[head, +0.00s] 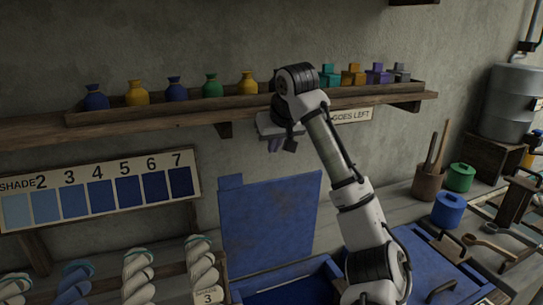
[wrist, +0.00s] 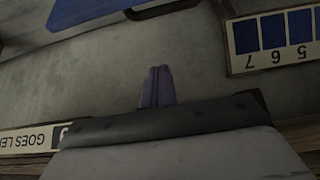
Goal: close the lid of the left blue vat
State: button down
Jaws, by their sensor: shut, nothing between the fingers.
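The left blue vat (head: 312,272) stands at the bottom centre of the head view, partly hidden by my arm. Its blue lid (head: 270,228) is open, standing upright against the wall side. My gripper (head: 280,146) is shut and empty, just above the lid's top edge in the picture and below the shelf. I cannot tell its exact distance from the lid. In the wrist view the shut fingers (wrist: 157,88) point towards the grey wall. A blue panel (wrist: 88,12) with a dark handle (wrist: 162,9) shows at the top there; I cannot tell for sure which lid it is.
A wooden shelf (head: 150,121) with dye jars and coloured blocks runs close behind my gripper. A shade chart (head: 100,190) and hanging skeins (head: 139,275) stand at left. A second vat's closed blue lid (head: 428,268) lies right of my arm. Blue and green pots (head: 449,210) stand farther right.

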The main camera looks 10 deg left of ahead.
jog(key=shift+w+a+f+p, duration=0.15)
jog(key=shift+f+p, duration=0.45)
jog(key=shift+f, duration=0.85)
jog(key=shift+w+a+f+p, duration=0.1)
jog(key=shift+f+p, duration=0.45)
jog(key=shift+f, duration=0.9)
jog(key=shift+w+a+f+p, duration=0.15)
jog(key=shift+f+p, duration=0.45)
jog(key=shift+f, duration=0.85)
jog(key=shift+d, duration=0.1)
